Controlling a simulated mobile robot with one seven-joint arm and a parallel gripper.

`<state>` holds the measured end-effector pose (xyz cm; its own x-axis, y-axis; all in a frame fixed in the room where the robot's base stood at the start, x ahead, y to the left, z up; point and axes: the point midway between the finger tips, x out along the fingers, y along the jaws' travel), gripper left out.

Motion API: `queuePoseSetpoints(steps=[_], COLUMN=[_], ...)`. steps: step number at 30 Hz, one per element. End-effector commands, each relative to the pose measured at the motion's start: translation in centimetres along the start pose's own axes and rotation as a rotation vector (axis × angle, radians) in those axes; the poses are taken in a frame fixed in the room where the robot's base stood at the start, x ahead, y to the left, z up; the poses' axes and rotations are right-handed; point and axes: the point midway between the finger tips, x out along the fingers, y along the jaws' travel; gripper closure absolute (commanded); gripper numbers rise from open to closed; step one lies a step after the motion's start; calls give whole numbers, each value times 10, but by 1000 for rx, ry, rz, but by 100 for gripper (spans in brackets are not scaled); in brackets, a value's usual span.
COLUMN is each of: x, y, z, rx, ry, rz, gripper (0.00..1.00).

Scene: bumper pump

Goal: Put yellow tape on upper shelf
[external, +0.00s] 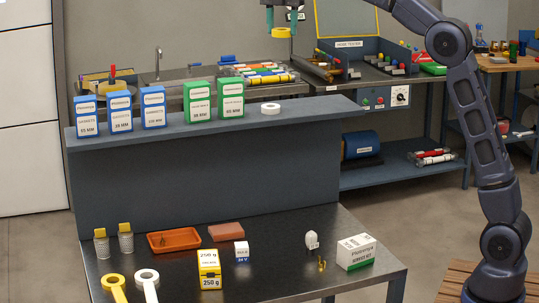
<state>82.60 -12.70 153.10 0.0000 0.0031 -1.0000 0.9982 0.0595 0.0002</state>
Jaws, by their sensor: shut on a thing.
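The yellow tape (281,32) is a small flat ring near the top of the external view. My gripper (283,22) is shut on it from above and holds it in the air. The upper part of my gripper is cut off by the top edge. The upper shelf (310,109) is the grey ledge along the back of the workbench. In the picture the tape is above the shelf's right half. A white tape roll (270,108) lies on the shelf, to the right of the green boxes.
Blue boxes (120,110) and green boxes (230,98) stand upright on the shelf's left and middle. The shelf's right end is bare. The lower bench carries an orange tray (173,240), a yellow 250 g box (209,269) and a white-green box (356,252).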

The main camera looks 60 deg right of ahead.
Motion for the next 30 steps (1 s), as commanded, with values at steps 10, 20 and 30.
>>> queuePoseSetpoints(steps=[10, 20, 30], x=[2, 4, 20], y=[13, 14, 13], z=[102, 148, 158], rx=[41, 57, 60], ry=[-2, -3, -3], rz=[0, -1, -2], gripper=[73, 73, 73])
